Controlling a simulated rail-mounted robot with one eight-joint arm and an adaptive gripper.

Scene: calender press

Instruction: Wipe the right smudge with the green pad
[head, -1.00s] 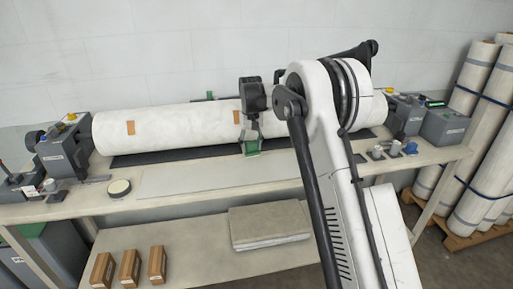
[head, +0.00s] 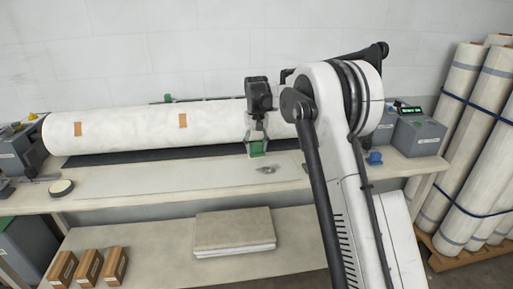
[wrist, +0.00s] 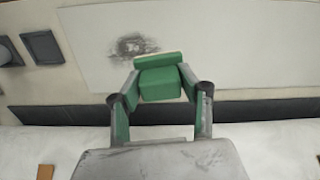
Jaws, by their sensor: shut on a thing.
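The green pad (head: 257,149) is held in my gripper (head: 257,138), which points down in front of the white roll. In the wrist view the pad (wrist: 160,83) sits between the fingertips, with a thinner green edge beyond it. A dark grey smudge (head: 267,170) lies on the pale plate (head: 150,181), just in front of and slightly right of the pad in the head view. The pad looks raised above the plate. I see no other smudge clearly.
The long white roll (head: 130,123) with orange patches lies behind the plate, above a dark strip (head: 120,156). A blue item (head: 375,158) and grey box (head: 418,137) stand right. A round tape-like item (head: 60,187) lies left. My arm hides part of the bench.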

